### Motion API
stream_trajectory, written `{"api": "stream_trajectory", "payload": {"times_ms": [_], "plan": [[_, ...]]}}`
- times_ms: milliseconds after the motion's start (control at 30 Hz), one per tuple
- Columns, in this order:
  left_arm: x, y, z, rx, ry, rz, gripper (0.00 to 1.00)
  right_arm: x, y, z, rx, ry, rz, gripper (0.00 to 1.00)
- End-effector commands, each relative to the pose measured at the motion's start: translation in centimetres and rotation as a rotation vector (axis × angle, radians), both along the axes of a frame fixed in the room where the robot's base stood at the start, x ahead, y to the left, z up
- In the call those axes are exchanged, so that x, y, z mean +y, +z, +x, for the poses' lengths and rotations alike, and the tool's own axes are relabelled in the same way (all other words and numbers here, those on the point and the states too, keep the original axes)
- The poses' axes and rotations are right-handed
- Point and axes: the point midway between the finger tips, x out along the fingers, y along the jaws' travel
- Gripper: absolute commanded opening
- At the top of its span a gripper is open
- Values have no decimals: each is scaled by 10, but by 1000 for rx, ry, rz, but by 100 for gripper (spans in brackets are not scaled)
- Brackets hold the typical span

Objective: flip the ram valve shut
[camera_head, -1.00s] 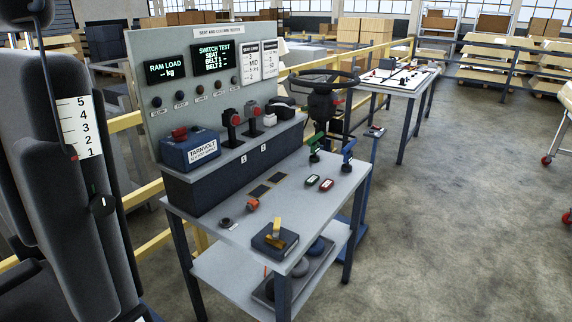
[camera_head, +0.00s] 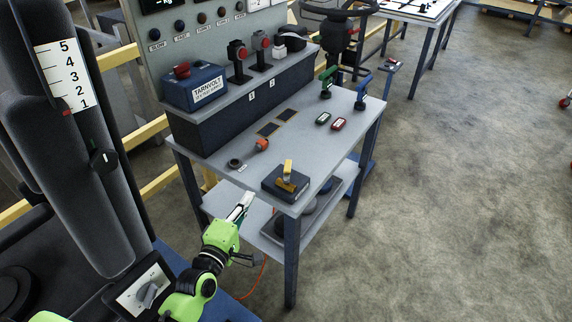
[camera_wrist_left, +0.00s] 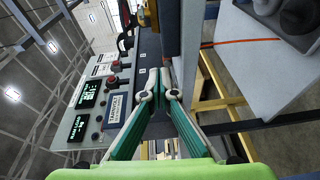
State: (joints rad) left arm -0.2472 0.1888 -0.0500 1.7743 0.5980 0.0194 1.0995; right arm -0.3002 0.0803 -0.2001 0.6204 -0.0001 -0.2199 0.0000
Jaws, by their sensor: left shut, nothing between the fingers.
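A dark box (camera_head: 270,184) with a yellow lever (camera_head: 288,171) on top, apparently the ram valve, sits at the near front corner of the grey table. The upper part of the lever stands up and a yellow piece lies below it on the box. My left gripper (camera_head: 244,199) is just outside the table's near edge, left of and below the box, not touching the lever. In the left wrist view its fingers (camera_wrist_left: 161,92) meet at the tips with nothing between them. Part of something yellow (camera_wrist_left: 151,14) shows at that view's top edge. My right gripper is not in view.
The table (camera_head: 225,178) holds an orange-red part (camera_head: 262,144), green and red tags, and green and blue clamp-like pieces beyond. A blue TARNVOLT box (camera_head: 195,87) stands on the raised ledge. A lower shelf (camera_head: 262,240) lies beneath.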

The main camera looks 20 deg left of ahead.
Motion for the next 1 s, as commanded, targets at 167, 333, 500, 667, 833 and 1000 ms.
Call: {"api": "stream_trajectory", "payload": {"times_ms": [167, 333, 500, 667, 833, 1000], "plan": [[0, 21, 8, -39, 2, -54, 0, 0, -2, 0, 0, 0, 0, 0], [-1, 20, 32, -40, 3, -52, 0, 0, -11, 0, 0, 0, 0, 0], [-4, 18, 67, -39, 3, -50, 0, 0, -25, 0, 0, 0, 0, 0], [-7, 18, 98, -39, 2, -49, 0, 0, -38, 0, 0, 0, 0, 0], [-30, 21, 106, -34, 1, -53, 0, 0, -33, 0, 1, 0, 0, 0], [-43, 20, 108, -33, 2, -49, 0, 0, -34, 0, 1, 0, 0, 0]]}}
